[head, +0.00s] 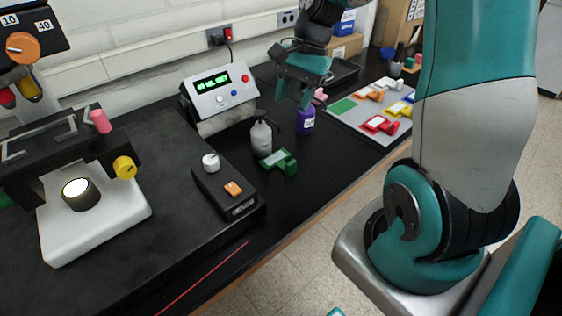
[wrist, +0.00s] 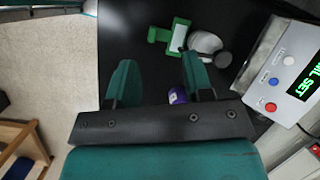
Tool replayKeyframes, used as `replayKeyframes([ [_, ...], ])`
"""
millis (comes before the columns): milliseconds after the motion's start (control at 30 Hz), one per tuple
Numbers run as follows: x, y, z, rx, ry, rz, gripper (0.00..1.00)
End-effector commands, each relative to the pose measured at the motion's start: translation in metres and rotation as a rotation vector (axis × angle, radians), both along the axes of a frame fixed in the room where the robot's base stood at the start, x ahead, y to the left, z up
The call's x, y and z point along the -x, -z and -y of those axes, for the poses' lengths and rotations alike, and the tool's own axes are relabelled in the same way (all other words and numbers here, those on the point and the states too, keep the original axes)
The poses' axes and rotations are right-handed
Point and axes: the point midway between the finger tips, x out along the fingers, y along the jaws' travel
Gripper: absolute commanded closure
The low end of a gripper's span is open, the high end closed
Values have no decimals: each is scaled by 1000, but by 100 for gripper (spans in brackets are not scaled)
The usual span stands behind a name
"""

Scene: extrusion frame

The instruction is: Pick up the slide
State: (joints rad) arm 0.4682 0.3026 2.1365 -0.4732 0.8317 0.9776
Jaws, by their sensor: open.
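A green slide (head: 278,161) with a pale label and a block-like grip lies on the black bench, right of the grey bottle. It also shows in the wrist view (wrist: 160,35), beyond my fingertips, with the label on its right part. My gripper (head: 294,97) is open and empty, in the air above the bench near the purple bottle. The slide is apart from both fingers.
A grey bottle (head: 261,136) stands close beside the slide, and a purple bottle (head: 305,121) stands behind. A control box (head: 219,90), a black switch box (head: 228,193) and a microscope (head: 95,222) are to the left. A grey mat (head: 350,117) holds several coloured pieces.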

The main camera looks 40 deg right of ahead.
Motion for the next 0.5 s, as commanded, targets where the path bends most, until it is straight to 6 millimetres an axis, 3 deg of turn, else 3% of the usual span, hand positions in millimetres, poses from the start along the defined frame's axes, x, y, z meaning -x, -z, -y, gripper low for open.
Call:
replayKeyframes([
  [33,-2,11,26,-9,127,-48,53],
  [100,-3,21,51,-16,263,-99,53],
  [200,-2,32,69,-24,370,-142,53],
  [300,-1,45,68,-27,399,-157,53],
  [500,0,85,49,-26,393,-158,53],
])
